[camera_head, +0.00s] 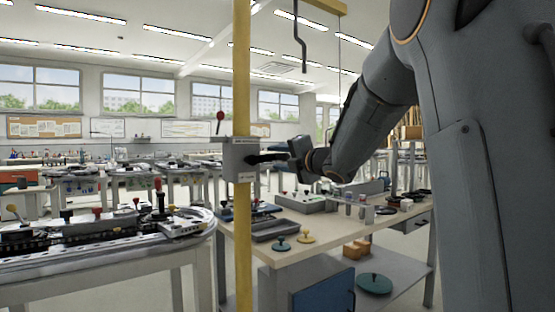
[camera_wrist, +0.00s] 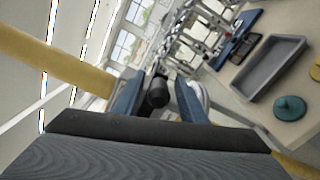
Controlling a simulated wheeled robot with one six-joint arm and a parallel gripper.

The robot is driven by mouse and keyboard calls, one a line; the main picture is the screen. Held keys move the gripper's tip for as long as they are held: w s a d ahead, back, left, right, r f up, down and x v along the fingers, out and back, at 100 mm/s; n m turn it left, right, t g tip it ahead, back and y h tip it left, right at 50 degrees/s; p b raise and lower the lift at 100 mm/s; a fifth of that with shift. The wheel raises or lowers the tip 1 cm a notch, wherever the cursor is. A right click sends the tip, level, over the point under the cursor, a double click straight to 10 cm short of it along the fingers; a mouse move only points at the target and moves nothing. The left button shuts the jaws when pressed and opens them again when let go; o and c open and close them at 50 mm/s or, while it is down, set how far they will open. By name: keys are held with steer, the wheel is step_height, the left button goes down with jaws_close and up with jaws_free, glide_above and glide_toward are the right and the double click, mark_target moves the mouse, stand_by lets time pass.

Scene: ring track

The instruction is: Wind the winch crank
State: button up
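The winch is a grey box (camera_head: 240,158) on a yellow post, in the middle of the head view. A thin lever with a red knob (camera_head: 220,116) stands up at its left. My gripper (camera_head: 268,158) is at the right side of the box, dark and small there. In the wrist view its two blue fingers (camera_wrist: 158,96) stand apart, with a black cylindrical grip (camera_wrist: 157,91), seemingly the crank handle, between their tips. Narrow gaps show beside it, so the fingers look open around it. The crank arm behind it is hidden.
The yellow post (camera_head: 243,230) rises close beside my gripper, and a dark hook (camera_head: 300,40) hangs from the beam above. A workbench (camera_head: 330,235) with a grey tray (camera_head: 275,229) and small parts stands below. Another table (camera_head: 140,245) is at left.

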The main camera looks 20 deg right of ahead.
mark_target(288, 158)
steer(key=v, duration=0.7)
steer(key=shift+s+r, duration=0.1)
steer(key=shift+s, duration=0.25)
steer(key=shift+s+d, duration=0.1)
steer(key=shift+d, duration=0.05)
